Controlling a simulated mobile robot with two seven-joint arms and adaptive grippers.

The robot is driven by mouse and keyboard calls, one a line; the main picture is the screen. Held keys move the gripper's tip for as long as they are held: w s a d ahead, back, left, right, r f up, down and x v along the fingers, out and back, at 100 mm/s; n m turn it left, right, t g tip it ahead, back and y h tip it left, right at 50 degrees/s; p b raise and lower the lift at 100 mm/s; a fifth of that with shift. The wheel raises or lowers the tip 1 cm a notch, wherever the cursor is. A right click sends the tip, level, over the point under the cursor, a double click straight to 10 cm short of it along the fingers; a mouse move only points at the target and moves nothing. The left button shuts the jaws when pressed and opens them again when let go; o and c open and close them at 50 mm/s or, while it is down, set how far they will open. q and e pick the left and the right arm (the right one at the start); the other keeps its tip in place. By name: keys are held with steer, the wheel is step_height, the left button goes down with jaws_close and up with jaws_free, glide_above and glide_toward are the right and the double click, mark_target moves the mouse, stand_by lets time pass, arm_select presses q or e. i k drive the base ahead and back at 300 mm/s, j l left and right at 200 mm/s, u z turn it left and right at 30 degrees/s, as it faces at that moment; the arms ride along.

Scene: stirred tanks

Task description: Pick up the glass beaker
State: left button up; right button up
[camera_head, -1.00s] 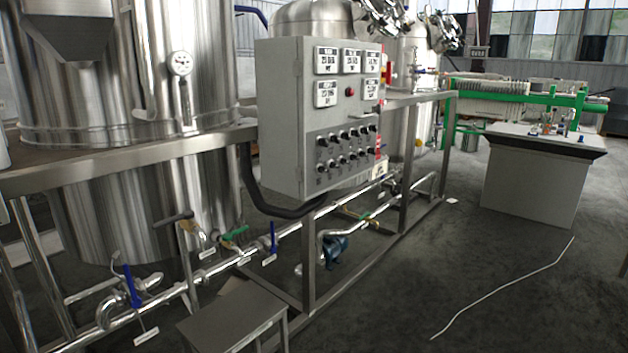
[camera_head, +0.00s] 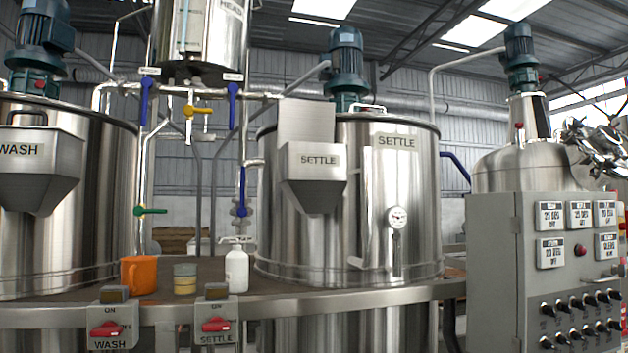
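A small cylindrical vessel (camera_head: 185,279) with grey and yellowish bands stands upright on the metal platform, between an orange jug (camera_head: 140,275) and a white pump bottle (camera_head: 237,270). It may be the glass beaker, but it is too small to be sure it is glass.
The WASH tank (camera_head: 70,240) stands at the left and the SETTLE tank (camera_head: 350,230) in the middle. Red-handled switch boxes (camera_head: 112,322) (camera_head: 215,318) line the platform's front edge (camera_head: 390,293). A grey control cabinet (camera_head: 495,270) juts forward at the right. Pipes with valves rise behind the vessels.

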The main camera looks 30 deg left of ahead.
mark_target(186, 276)
steer(key=u, duration=1.7)
